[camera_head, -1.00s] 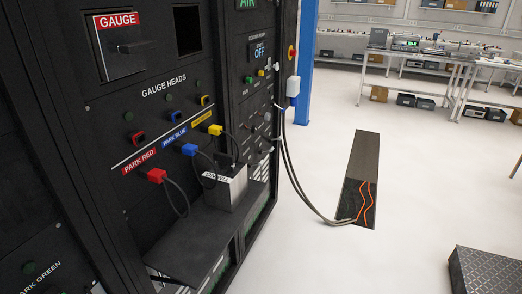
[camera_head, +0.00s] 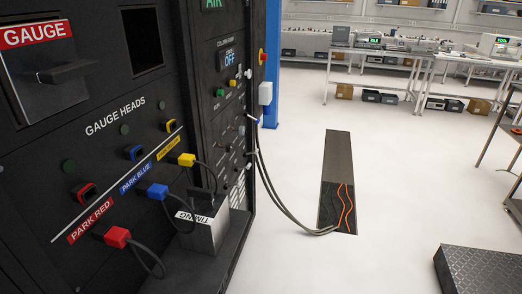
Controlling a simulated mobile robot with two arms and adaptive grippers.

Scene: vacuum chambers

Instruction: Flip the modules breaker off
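No breaker labelled for the modules can be made out in view. The black equipment rack fills the left side. The GAUGE HEADS panel (camera_head: 130,130) below carries red, blue and yellow plugs on cables. The panel further right has a small display (camera_head: 230,60) reading OFF, with small coloured buttons (camera_head: 229,88) beneath it. Neither of my grippers is in view.
A light-grey labelled box (camera_head: 205,228) stands on the rack's ledge. Cables (camera_head: 277,197) hang from the rack's right side to a floor channel (camera_head: 338,180). A dark textured block (camera_head: 480,270) is at lower right. White floor (camera_head: 400,200) between is mostly clear.

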